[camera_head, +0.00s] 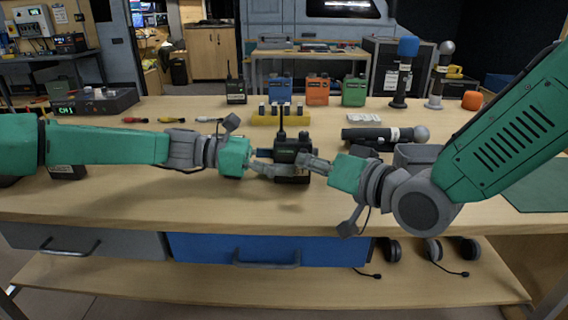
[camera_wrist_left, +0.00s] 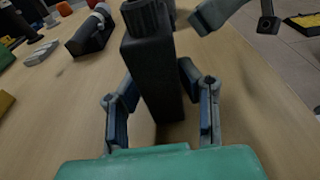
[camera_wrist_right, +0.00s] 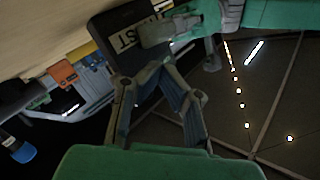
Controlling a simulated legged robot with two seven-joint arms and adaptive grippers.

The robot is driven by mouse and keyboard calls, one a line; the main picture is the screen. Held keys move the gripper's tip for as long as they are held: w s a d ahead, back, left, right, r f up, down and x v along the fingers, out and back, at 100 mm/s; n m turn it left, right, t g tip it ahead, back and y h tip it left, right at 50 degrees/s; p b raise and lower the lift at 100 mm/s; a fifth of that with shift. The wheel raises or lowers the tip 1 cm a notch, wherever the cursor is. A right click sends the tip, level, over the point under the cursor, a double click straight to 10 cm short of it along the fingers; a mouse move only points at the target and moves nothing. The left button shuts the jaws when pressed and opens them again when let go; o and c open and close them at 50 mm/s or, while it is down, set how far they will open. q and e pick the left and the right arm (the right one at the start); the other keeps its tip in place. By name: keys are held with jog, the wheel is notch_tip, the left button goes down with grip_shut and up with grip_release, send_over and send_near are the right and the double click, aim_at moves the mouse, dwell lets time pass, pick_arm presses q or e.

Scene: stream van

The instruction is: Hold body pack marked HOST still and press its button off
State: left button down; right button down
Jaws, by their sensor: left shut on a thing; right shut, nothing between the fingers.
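The black body pack (camera_head: 292,147) with a stub antenna stands upright above the middle of the table. My left gripper (camera_head: 268,168) is shut on it from the left. In the left wrist view the dark pack (camera_wrist_left: 152,75) sits between the two fingers. In the right wrist view the pack (camera_wrist_right: 105,28) shows a pale label (camera_wrist_right: 137,37), upside down and partly covered by my left gripper; the letters ST can be read. My right gripper (camera_head: 308,163) is shut and empty, its tips close to the pack's right side; contact cannot be told. I cannot make out the button.
Behind stand a yellow battery block (camera_head: 280,118) and blue (camera_head: 280,89), orange (camera_head: 317,91) and green (camera_head: 353,91) packs, plus another black pack (camera_head: 236,92). A dark handheld microphone (camera_head: 375,135) lies to the right. A black receiver box (camera_head: 95,102) is at left. The table's front is clear.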

jog(key=shift+s, duration=3)
pick_arm(q)
jog(key=c, duration=1)
grip_release()
jog(key=shift+c, duration=0.2)
